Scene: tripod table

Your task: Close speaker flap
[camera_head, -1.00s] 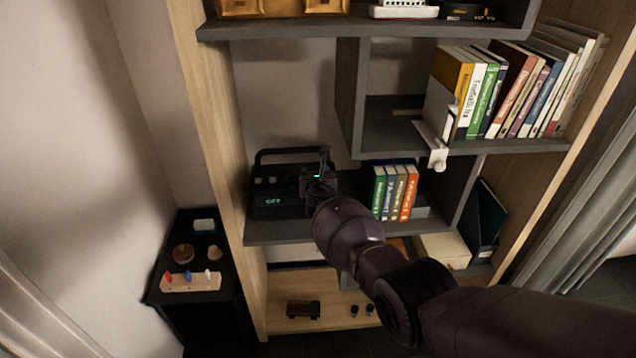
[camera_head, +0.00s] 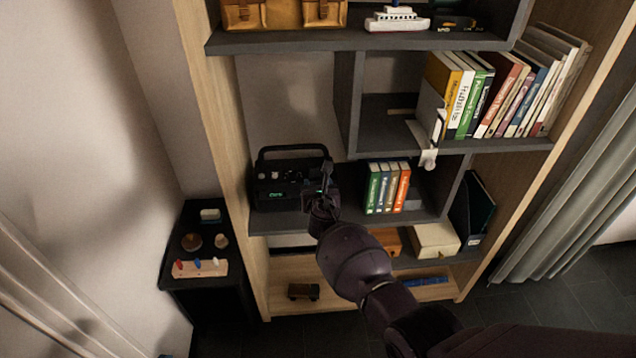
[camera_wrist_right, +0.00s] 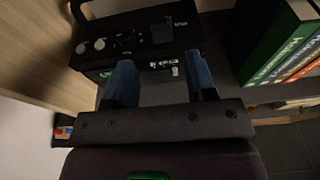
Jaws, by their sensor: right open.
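The speaker (camera_head: 270,190) is a black box with a carrying handle, knobs and a small green display. It stands on the middle shelf at the left. My right gripper (camera_head: 326,180) is at the speaker's right front in the head view. In the right wrist view, the speaker's knobbed panel (camera_wrist_right: 125,38) lies beyond the open, blue-padded fingers (camera_wrist_right: 160,76). Nothing is clearly held between them. I cannot make out the flap or how far it is open. My left gripper is not in view.
Upright books (camera_head: 388,187) stand right of the speaker, close to my right arm. The dark shelf edge (camera_head: 285,227) runs below the speaker. A wooden side panel (camera_head: 222,130) bounds it on the left. A small black side table (camera_head: 200,285) stands at the lower left.

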